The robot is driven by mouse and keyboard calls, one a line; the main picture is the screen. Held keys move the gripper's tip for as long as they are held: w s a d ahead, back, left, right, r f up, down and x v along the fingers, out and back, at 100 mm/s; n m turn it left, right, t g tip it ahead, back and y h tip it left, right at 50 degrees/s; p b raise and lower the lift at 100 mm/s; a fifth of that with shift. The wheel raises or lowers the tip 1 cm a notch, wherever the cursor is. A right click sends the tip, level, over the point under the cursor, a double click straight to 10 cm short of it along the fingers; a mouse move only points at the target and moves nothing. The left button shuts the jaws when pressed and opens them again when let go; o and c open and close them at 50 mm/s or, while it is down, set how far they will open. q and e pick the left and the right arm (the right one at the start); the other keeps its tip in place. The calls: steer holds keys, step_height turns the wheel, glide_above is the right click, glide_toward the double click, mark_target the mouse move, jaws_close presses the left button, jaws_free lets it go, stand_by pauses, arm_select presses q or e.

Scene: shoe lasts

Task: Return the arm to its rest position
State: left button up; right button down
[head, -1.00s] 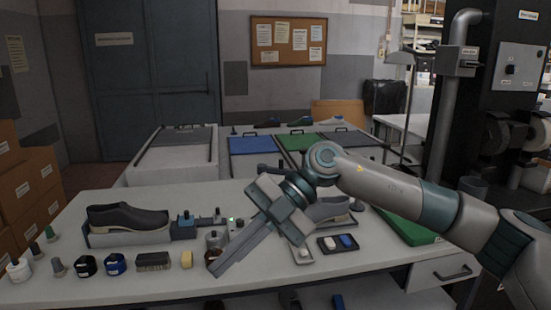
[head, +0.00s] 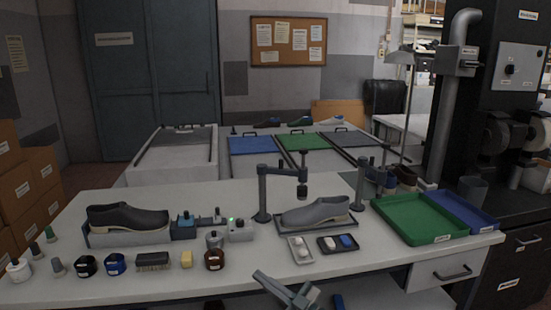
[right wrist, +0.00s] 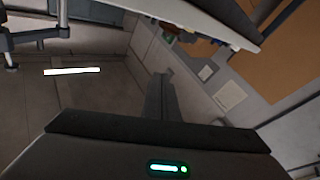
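My right gripper (head: 262,278) shows at the bottom edge of the head view, low in front of the table (head: 370,277) and apart from everything on it. Its fingers appear close together with nothing between them; they also show in the right wrist view (right wrist: 160,80). Most of the right arm is out of the head view. My left gripper is not in view. A grey shoe (head: 315,212) rests on the table beside a dark post with an arm (head: 262,195). A dark shoe (head: 125,217) sits on a grey stand at the left.
Jars, a brush (head: 153,261) and a yellow block (head: 186,259) line the table's front left. Two small trays (head: 338,251) lie in front of the grey shoe. A green tray (head: 420,218) and a blue tray (head: 470,212) are at the right. The table's front right is clear.

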steer(key=s+d+f+m+h, duration=0.3)
steer(key=s+d+f+h, duration=0.15)
steer(key=f, duration=0.85)
steer(key=s+d+f+m+h, duration=0.3)
steer(key=s+d+f, duration=0.2)
steer(key=f, duration=0.8)
steer(key=s+d+f+m+h, duration=0.3)
steer(key=s+d+f+h, duration=0.15)
steer(key=f, duration=0.75)
steer(key=s+d+f+m+g+h, duration=0.1)
steer(key=s+d+f+g, duration=0.1)
steer(key=s+f, duration=0.6)
steer(key=s+d+f+m+g+h, duration=0.1)
steer(key=s+d+f+g, duration=0.2)
steer(key=s, duration=1.6)
steer(key=s+d+f+m+g+h, duration=0.1)
steer(key=s+d+f, duration=0.4)
steer(key=s+f, duration=0.8)
steer(key=shift+s+d+g+h, duration=0.2)
steer(key=shift+s+g+h, duration=0.45)
steer(key=shift+g, duration=0.35)
